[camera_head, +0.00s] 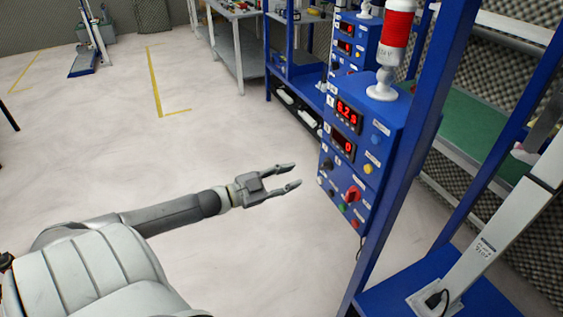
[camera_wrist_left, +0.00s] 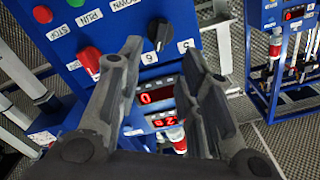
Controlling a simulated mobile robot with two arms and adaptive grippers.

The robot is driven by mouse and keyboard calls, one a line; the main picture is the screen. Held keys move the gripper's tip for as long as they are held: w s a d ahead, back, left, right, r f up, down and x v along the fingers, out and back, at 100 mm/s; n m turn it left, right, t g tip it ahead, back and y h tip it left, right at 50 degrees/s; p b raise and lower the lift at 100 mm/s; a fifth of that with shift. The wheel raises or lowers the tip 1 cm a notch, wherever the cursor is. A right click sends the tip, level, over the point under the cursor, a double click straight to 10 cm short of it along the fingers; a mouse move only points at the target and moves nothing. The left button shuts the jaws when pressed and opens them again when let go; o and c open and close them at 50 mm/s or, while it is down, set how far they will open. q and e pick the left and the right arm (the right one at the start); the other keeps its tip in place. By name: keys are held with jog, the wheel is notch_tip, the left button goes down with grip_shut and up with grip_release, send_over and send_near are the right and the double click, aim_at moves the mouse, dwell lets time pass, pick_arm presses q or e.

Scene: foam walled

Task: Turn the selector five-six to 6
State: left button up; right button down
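The selector five-six is a black knob (camera_wrist_left: 158,30) on a blue control panel (camera_wrist_left: 125,22). The left wrist view shows the panel roughly upside down, with labels 6 and 5 beside the knob. I cannot clearly tell which label its pointer faces. In the head view a small dark knob (camera_head: 327,163) below the 0 display appears to be it. My left gripper (camera_head: 292,176) is open and empty, left of the panel and apart from it. Its fingertips (camera_wrist_left: 162,50) frame the space before the knob in the wrist view. My right gripper is not in view.
A red rotary switch (camera_head: 352,195) and several buttons sit lower on the panel; a red lamp (camera_head: 397,38) stands on top. A blue post (camera_head: 430,90) rises on the right. Floor (camera_head: 220,130) left of the panel is clear.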

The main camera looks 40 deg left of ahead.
pick_arm(q)
jog(key=shift+v, duration=0.85)
